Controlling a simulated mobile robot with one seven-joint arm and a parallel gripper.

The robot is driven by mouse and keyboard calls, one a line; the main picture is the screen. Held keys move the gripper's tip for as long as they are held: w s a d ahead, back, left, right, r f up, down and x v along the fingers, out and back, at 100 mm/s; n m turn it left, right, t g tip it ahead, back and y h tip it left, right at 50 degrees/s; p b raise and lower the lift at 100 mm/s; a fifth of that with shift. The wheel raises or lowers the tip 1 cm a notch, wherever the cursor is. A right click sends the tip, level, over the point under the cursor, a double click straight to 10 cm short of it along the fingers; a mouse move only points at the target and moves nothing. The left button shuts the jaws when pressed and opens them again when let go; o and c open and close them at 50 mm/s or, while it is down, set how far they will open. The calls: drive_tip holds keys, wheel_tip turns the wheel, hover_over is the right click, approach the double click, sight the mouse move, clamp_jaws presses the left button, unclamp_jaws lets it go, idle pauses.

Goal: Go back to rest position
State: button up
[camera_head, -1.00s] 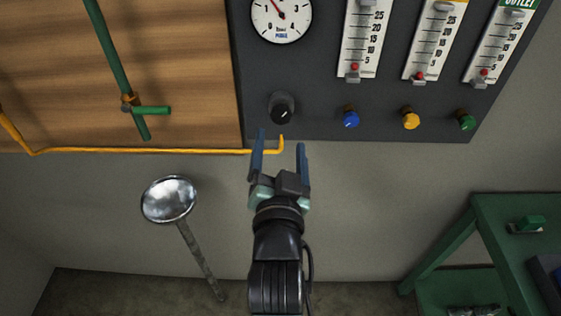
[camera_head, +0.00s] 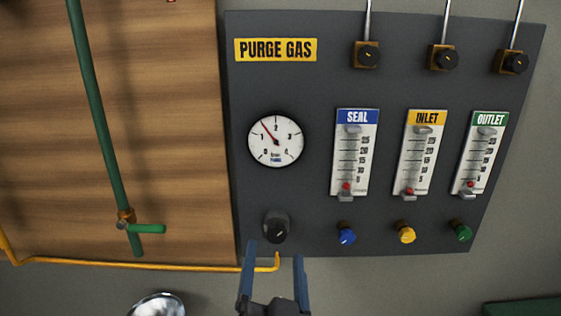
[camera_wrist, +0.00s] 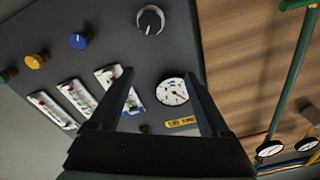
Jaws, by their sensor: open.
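My gripper (camera_head: 273,275) is open and empty at the bottom middle of the head view, its two blue-grey fingers pointing up. It is in front of the lower edge of the dark purge gas panel (camera_head: 300,85). The black knob (camera_head: 276,227) appears just above the fingertips, with no visible contact. In the wrist view both fingers (camera_wrist: 165,98) are spread apart with nothing between them. The panel appears upside down there, with the black knob (camera_wrist: 150,20) beyond the fingers and the gauge (camera_wrist: 172,91) between them.
The panel carries a round gauge (camera_head: 276,140), three flowmeters, and blue (camera_head: 346,234), yellow (camera_head: 406,235) and green (camera_head: 462,233) knobs. A yellow pipe (camera_head: 130,265) runs low at left. A green pipe (camera_head: 97,120) with a handle crosses the wooden board (camera_head: 165,120). A metal dish (camera_head: 158,305) is below.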

drive_tip(key=s+r+n+t, duration=0.1)
drive_tip(key=s+r+t, duration=0.2)
drive_tip(key=r, duration=0.8)
drive_tip(key=s+r+n+t, duration=0.2)
drive_tip(key=s+r, duration=0.3)
drive_tip(key=r, duration=0.7)
drive_tip(key=s+r+n+t, duration=0.1)
drive_tip(key=s+r+t, duration=0.2)
drive_tip(key=r, duration=0.9)
drive_tip(key=shift+s+d+r+n+t+p, duration=0.2)
drive_tip(key=shift+s+d+n+t+p, duration=0.15)
drive_tip(key=shift+s+d, duration=0.1)
